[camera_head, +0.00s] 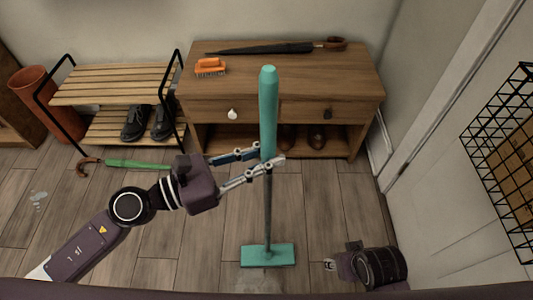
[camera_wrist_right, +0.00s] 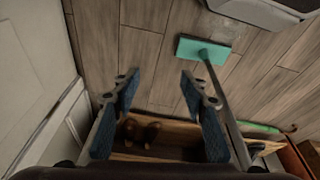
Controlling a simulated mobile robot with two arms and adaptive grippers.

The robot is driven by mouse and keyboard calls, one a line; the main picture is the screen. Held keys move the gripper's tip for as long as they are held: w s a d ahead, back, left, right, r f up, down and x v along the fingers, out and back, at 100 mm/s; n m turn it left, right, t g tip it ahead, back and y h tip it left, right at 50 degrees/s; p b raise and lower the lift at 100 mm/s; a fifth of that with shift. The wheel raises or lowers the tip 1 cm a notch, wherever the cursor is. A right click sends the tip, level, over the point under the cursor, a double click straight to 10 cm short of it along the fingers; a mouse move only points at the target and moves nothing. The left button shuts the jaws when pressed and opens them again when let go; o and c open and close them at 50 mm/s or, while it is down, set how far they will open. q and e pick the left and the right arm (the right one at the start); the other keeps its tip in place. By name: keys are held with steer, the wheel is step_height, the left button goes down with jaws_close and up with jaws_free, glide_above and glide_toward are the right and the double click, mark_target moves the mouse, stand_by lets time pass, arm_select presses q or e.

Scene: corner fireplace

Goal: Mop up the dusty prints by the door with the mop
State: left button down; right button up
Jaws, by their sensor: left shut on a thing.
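The mop has a teal grip (camera_head: 268,110), a dark pole (camera_head: 268,210) and a flat teal head (camera_head: 268,255) resting on the floor. It stands nearly upright. My left gripper (camera_head: 265,165) is shut on the mop at the lower end of the grip. The mop head also shows in the right wrist view (camera_wrist_right: 203,50). A pale dusty smudge (camera_head: 266,283) lies on the floor just in front of the head, partly covered by it. Another pale mark (camera_head: 38,200) lies at far left. My right gripper (camera_wrist_right: 159,85) is open and empty, right of the mop.
A wooden cabinet (camera_head: 345,85) stands behind the mop, bearing an umbrella (camera_head: 275,48) and an orange brush (camera_head: 210,67). A slatted shoe rack (camera_head: 110,85) is left, with a green umbrella (camera_head: 135,164) on the floor. A white door (camera_head: 450,190) and wire basket (camera_head: 510,160) are right.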

steer(key=shift+r, duration=0.2)
steer(key=shift+s+r, duration=0.2)
steer(key=shift+s, duration=0.1)
steer(key=shift+w+d+r, duration=0.1)
steer(key=shift+r, duration=0.4)
steer(key=shift+r+b, duration=0.3)
steer(key=shift+r, duration=0.05)
stand_by(0.3)
steer(key=shift+r, duration=0.15)
steer(key=shift+r, duration=0.2)
